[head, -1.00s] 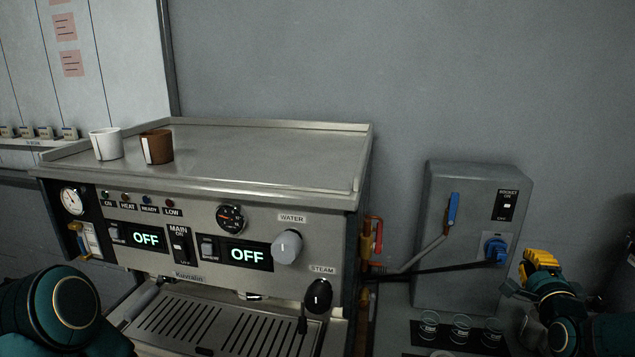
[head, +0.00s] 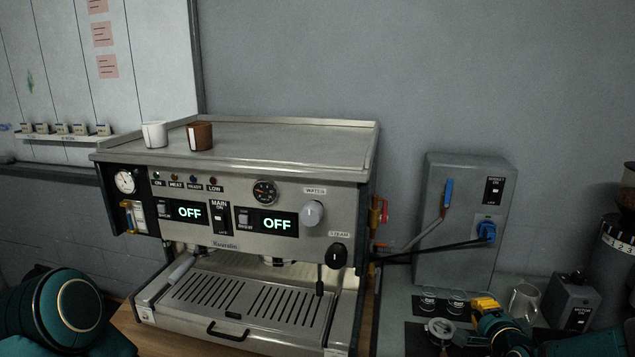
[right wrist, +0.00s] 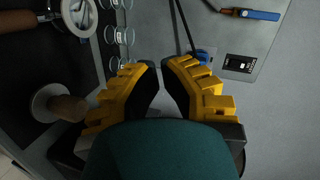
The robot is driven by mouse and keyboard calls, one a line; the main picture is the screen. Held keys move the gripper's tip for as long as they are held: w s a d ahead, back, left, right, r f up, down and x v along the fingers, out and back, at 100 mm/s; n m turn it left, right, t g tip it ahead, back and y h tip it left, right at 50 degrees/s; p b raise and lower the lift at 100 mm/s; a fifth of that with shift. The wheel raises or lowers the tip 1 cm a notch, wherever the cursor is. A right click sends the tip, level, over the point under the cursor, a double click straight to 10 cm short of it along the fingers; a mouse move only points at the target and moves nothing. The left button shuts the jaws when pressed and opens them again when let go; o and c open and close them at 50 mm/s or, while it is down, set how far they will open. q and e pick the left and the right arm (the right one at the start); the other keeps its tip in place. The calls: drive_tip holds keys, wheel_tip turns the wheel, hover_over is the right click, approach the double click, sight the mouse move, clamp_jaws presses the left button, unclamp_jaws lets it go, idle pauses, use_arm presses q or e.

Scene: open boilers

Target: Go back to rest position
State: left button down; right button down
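My right gripper (head: 482,303), with yellow fingers, is low at the right in the head view, in front of the grey boiler switch box (head: 462,215). In the right wrist view its fingertips (right wrist: 160,64) stand a little apart with nothing between them. It is below and apart from the blue knob (head: 486,231) on the box. My left gripper is out of the picture; only a teal part of my left arm shows at the lower left. The espresso machine (head: 240,253) stands in the middle, with both displays reading OFF.
A white cup (head: 154,134) and a brown cup (head: 200,136) stand on the machine's top. Several small glasses (head: 428,300), a metal jug (head: 524,299) and a grinder (head: 612,250) are near my right gripper. A tamper (right wrist: 62,106) shows in the right wrist view.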

drive_tip(key=s+a+f+n+g+y, duration=0.2)
drive_tip(key=s+a+f+n+g, duration=0.1)
drive_tip(key=a+f, duration=0.45)
drive_tip(key=s+a+f+n+g+y, duration=0.2)
drive_tip(key=a+f+n+g, duration=0.15)
drive_tip(key=a+f, duration=0.45)
drive_tip(key=s+a+f+n+g+y, duration=0.1)
drive_tip(key=s+a+f+n+g, duration=0.2)
drive_tip(key=s+a+f+n, duration=0.2)
drive_tip(key=s+a+f+n+g+y, duration=0.1)
drive_tip(key=s+a+f+n+g, duration=0.2)
drive_tip(key=s+a, duration=0.6)
drive_tip(key=s+f+n, duration=0.1)
drive_tip(key=s+f, duration=0.1)
drive_tip(key=s, duration=0.1)
drive_tip(key=shift+s+n+g, duration=0.3)
drive_tip(key=shift+n+g, duration=0.05)
